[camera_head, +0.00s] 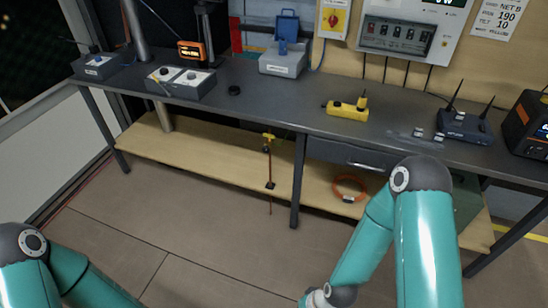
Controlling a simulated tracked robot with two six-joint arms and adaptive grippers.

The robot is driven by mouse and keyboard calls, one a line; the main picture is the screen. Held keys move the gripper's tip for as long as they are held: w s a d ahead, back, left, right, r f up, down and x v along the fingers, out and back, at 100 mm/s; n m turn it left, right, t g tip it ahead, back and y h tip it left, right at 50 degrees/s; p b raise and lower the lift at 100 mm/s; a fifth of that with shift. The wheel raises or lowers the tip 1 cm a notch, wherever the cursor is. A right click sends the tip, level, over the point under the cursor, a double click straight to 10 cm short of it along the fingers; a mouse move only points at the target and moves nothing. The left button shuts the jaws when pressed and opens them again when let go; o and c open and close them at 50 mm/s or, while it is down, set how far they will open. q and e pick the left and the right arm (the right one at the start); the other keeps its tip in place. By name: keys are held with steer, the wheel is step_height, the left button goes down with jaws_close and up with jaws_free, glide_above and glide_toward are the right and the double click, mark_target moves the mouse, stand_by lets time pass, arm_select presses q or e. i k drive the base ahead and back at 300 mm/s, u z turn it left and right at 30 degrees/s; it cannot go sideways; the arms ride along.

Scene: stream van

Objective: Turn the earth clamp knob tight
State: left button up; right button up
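A small yellow fitting (268,137) sits at the top of a thin upright rod (269,165) by the shelf's front edge, left of the middle table leg. A small dark piece (270,185) is on the rod lower down. This looks like the earth clamp, but the knob is too small to make out. My teal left arm shows at the bottom left and my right arm at the bottom right. Both grippers are outside the picture. Neither visible arm part touches the rod.
The dark workbench (300,117) holds grey switch boxes (180,84), a yellow device (347,111) and a router (464,127). An orange cable loop (350,188) lies on the wooden lower shelf (200,150). The floor (200,225) before the bench is clear.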

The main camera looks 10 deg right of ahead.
mark_target(266, 150)
steer(key=u, duration=0.15)
steer(key=i, duration=0.95)
steer(key=z, duration=0.1)
